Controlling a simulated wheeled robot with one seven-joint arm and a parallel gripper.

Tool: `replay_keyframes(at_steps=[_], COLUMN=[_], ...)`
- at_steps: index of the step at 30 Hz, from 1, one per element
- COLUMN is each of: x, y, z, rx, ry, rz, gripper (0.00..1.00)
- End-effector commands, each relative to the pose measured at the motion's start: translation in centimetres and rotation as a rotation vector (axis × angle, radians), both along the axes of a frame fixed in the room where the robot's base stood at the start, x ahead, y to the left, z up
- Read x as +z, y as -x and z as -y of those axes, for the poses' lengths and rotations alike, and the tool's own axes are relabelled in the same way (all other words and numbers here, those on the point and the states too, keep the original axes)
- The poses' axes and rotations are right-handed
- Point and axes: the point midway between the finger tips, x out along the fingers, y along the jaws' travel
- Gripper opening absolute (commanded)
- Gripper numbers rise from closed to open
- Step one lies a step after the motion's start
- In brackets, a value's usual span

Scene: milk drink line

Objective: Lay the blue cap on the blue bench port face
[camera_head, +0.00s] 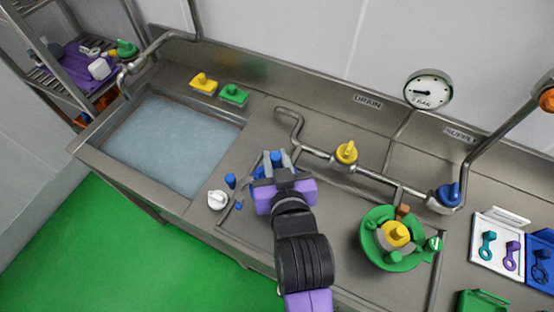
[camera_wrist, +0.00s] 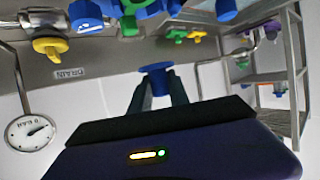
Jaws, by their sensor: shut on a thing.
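My gripper (camera_head: 277,156) is shut on the blue cap (camera_wrist: 157,79), which shows between the two fingertips in the wrist view. In the head view the blue cap (camera_head: 277,158) is partly hidden by the fingers. My gripper is over the steel bench, right of the water basin. A blue fitting (camera_head: 256,172) shows just left of the fingers, mostly hidden by my gripper. In the wrist view a blue fitting (camera_wrist: 146,9) is cut by the top edge, apart from the cap; I cannot tell for sure that it is the bench port.
A bent pipe with a yellow valve (camera_head: 346,152) and a blue valve (camera_head: 449,194) runs behind and right of my gripper. A green bowl (camera_head: 367,247) with parts stands right of my arm. A white knob (camera_head: 217,200) and a small blue piece (camera_head: 231,181) are left. The basin (camera_head: 170,145) holds water.

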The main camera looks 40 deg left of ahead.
Motion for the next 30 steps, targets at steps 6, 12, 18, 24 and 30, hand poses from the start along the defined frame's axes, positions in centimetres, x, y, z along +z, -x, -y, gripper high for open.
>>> replay_keyframes(at_steps=[6, 12, 18, 24, 30], x=[-1.6, -3.5, -5.3, -7.0, -8.4], y=[0.0, 0.0, 0.0, 0.0, 0.0], z=[0.0, 0.1, 0.1, 0.1, 0.1], rx=[0.000, -0.001, -0.001, 0.000, -0.001], ry=[0.001, 0.000, 0.001, 0.001, 0.000], rz=[-0.001, -0.001, 0.000, -0.001, -0.001], gripper=[0.00, 0.00, 0.00, 0.00, 0.00])
